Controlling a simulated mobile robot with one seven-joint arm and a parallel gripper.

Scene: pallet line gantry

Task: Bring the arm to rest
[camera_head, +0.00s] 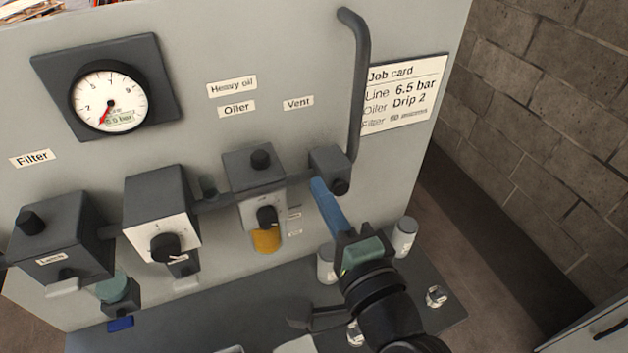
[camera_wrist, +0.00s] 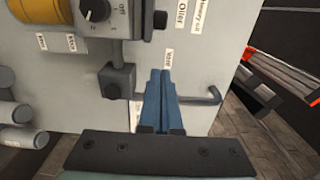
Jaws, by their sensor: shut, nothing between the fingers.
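My gripper (camera_head: 319,187) is at the lower middle of the head view, its long blue fingers pointing up towards the grey panel. The fingers are together with nothing between them. In the wrist view the blue fingers (camera_wrist: 160,76) also lie side by side. The tips are in front of or just below the dark vent block (camera_head: 330,164) with its pipe; I cannot tell whether they touch it. The arm behind my gripper comes in from the bottom edge, over the dark shelf.
The grey panel (camera_head: 210,60) carries a gauge (camera_head: 110,99), a filter block (camera_head: 62,236), a regulator block (camera_head: 160,210) and an oiler (camera_head: 255,180) with a yellow bowl. A job card (camera_head: 405,93) hangs right. Pale bottles (camera_head: 404,237) stand on the dark shelf (camera_head: 200,325). A block wall (camera_head: 550,130) is at right.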

